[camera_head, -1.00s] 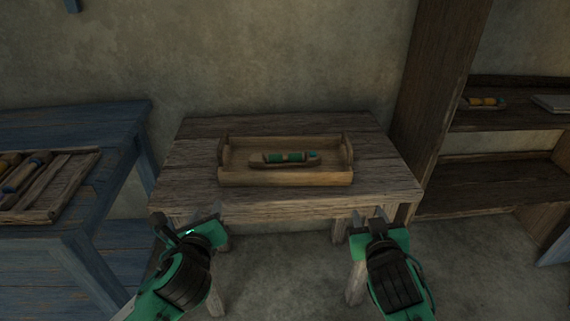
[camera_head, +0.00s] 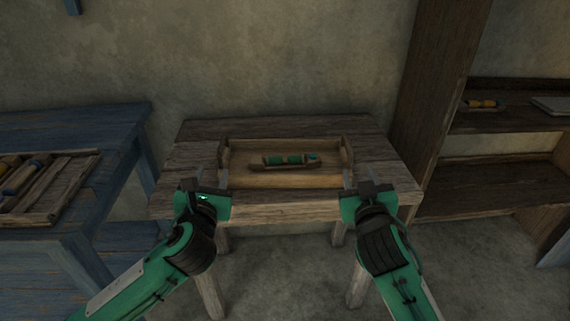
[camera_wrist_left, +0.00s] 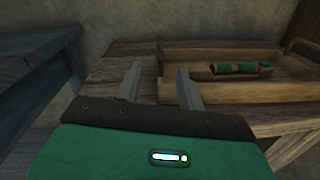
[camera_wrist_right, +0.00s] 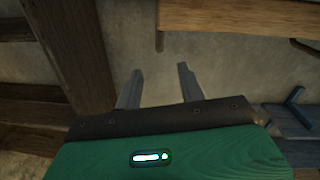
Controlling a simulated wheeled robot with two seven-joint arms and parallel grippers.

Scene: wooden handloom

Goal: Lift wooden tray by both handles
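The wooden tray (camera_head: 285,181) lies flat on a rustic wooden table, with a raised handle end at its left (camera_head: 223,152) and right (camera_head: 346,153). A shuttle with green thread (camera_head: 284,160) lies in it and also shows in the left wrist view (camera_wrist_left: 238,69). My right gripper (camera_head: 362,181) is open and empty by the front right corner.
The wooden table (camera_head: 392,176) has bare top on both sides of the tray. A blue bench (camera_head: 85,122) with a crate of spools (camera_head: 62,190) stands at the left. A dark shelf unit (camera_head: 436,100) stands at the right. A wall is behind the table.

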